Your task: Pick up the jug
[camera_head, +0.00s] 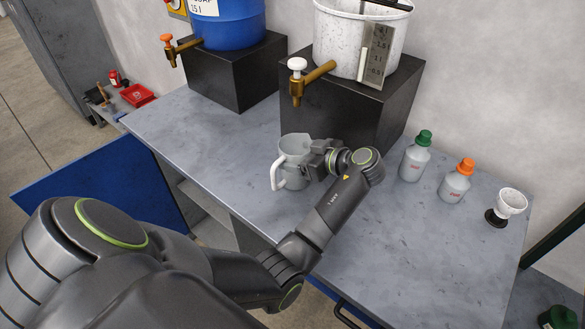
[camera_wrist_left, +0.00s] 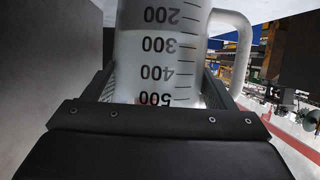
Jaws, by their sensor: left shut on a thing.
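The jug (camera_head: 292,150) is translucent grey-white with a white handle on its left side in the head view. It stands upright, on or very near the grey worktop, in front of the black block under the white tank. My left gripper (camera_head: 316,160) is shut on the jug from its right side. In the left wrist view the jug (camera_wrist_left: 160,55) fills the middle, its printed scale upside down, with a finger on each side. Its handle shows at the right there. I cannot tell whether the base touches the worktop. My right gripper is not in view.
A white tank (camera_head: 345,40) with a brass tap (camera_head: 315,75) sits on a black block (camera_head: 330,110) behind the jug. A blue tank (camera_head: 235,28) stands further left. Green-capped (camera_head: 414,160) and orange-capped (camera_head: 455,183) bottles and a white cup (camera_head: 511,202) are at the right. The front worktop is clear.

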